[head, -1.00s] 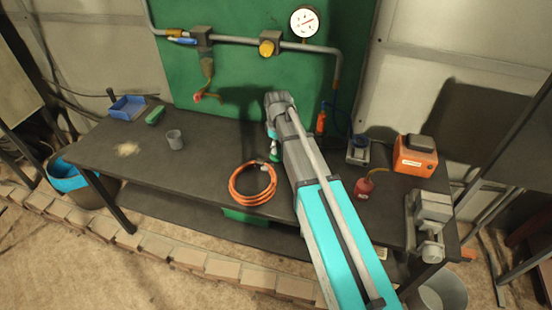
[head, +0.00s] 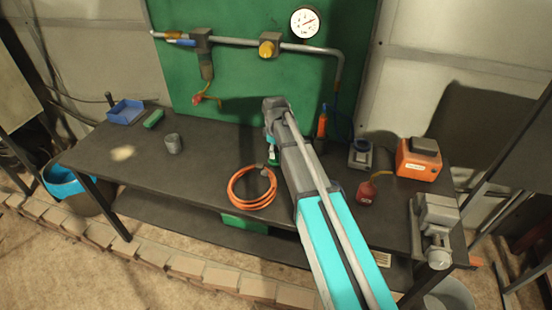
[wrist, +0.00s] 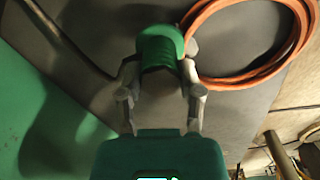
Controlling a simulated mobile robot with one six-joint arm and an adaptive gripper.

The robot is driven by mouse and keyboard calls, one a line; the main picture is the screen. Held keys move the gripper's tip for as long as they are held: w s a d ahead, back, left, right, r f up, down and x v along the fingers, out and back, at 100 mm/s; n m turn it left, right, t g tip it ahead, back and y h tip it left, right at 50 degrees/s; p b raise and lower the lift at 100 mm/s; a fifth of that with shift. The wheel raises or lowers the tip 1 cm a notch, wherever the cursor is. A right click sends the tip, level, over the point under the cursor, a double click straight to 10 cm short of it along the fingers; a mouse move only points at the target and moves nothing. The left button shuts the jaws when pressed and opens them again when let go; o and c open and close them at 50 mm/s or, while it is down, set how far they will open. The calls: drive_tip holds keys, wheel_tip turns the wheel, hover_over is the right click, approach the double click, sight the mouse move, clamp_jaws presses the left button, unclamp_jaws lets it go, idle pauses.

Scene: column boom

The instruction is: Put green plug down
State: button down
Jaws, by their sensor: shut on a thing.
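The green plug (wrist: 160,48) is between the fingers of my gripper (wrist: 162,75) in the wrist view, and the fingers are shut on it. The dark bench top shows close behind it; I cannot tell whether the plug touches the bench. The orange hose coil (head: 252,187) lies on the workbench (head: 210,180) just in front of and left of the gripper. The coil also shows right of the plug in the wrist view (wrist: 262,72).
A grey cup (head: 173,144), a green brush (head: 154,119) and a blue bin (head: 125,111) stand on the left of the bench. A red oil can (head: 366,193), an orange box (head: 418,160) and a vice (head: 436,222) stand right. A pipe with a gauge (head: 305,22) runs behind.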

drive_tip(key=shift+w+f+b, duration=0.3)
drive_tip(key=shift+w+f, duration=0.05)
drive_tip(key=shift+f, duration=0.15)
drive_tip(key=shift+f+b, duration=1.35)
drive_tip(key=shift+b, duration=0.05)
drive_tip(key=shift+s+f, duration=0.1)
drive_tip(key=shift+f, duration=0.05)
drive_tip(key=shift+c, duration=1.3)
unclamp_jaws()
wheel_tip(320, 180, up, 12)
drive_tip(key=p, duration=1.2)
drive_tip(key=shift+r, duration=0.2)
